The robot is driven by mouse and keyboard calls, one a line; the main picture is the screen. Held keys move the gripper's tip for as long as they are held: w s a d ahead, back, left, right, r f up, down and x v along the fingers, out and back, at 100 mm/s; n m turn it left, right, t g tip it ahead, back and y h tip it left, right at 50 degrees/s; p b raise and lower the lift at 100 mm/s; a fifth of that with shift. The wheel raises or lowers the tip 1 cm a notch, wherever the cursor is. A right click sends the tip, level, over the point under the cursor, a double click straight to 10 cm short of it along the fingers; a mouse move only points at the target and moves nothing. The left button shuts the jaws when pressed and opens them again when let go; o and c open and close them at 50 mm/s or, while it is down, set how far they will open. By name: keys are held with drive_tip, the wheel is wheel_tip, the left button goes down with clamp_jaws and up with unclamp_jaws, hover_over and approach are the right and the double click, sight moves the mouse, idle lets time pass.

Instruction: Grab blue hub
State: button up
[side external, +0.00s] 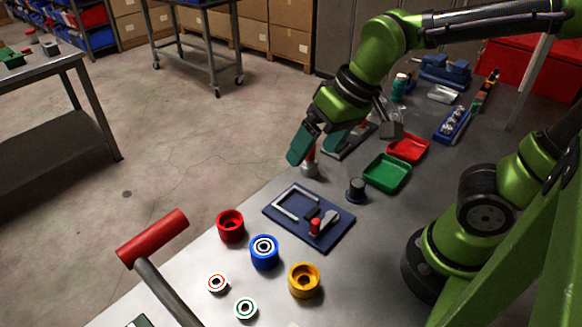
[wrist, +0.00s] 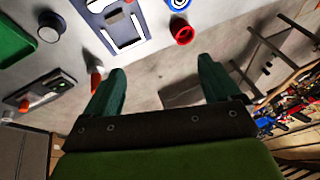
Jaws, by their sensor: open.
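The blue hub (side external: 264,252) stands on the grey table, with a white ring and dark centre on its top. It sits between a red hub (side external: 230,226) and a yellow hub (side external: 304,280). In the wrist view the blue hub (wrist: 178,4) is cut off at the top edge, just above the red hub (wrist: 183,33). My gripper (side external: 312,148) is in the air above the table's far edge, beyond the blue mat and well away from the blue hub. Its green fingers (wrist: 160,85) are spread apart with nothing between them.
A blue mat (side external: 336,235) with a metal bracket and red-handled clamp lies behind the hubs. Two small white rings, one red-marked (side external: 217,283) and one green-marked (side external: 246,308), lie in front. Green (side external: 387,173) and red (side external: 408,148) trays are at right.

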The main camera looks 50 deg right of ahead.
drive_tip(key=w+a+f+n+g+h, duration=0.1)
drive_tip(key=w+a+f+g, duration=0.1)
drive_tip(key=a, duration=0.3)
drive_tip(key=w+a+f+n+g+h, duration=0.1)
drive_tip(key=w+a+f+g, duration=0.1)
drive_tip(key=a, duration=0.3)
hover_over(262, 246)
drive_tip(key=shift+h, duration=0.3)
drive_tip(key=f, duration=1.1)
drive_tip(key=shift+w+f, duration=0.2)
drive_tip(key=shift+s+f, duration=0.2)
drive_tip(key=shift+f, duration=2.45)
drive_tip(key=c, duration=1.3)
drive_tip(key=shift+c, duration=0.2)
drive_tip(key=shift+r, duration=0.1)
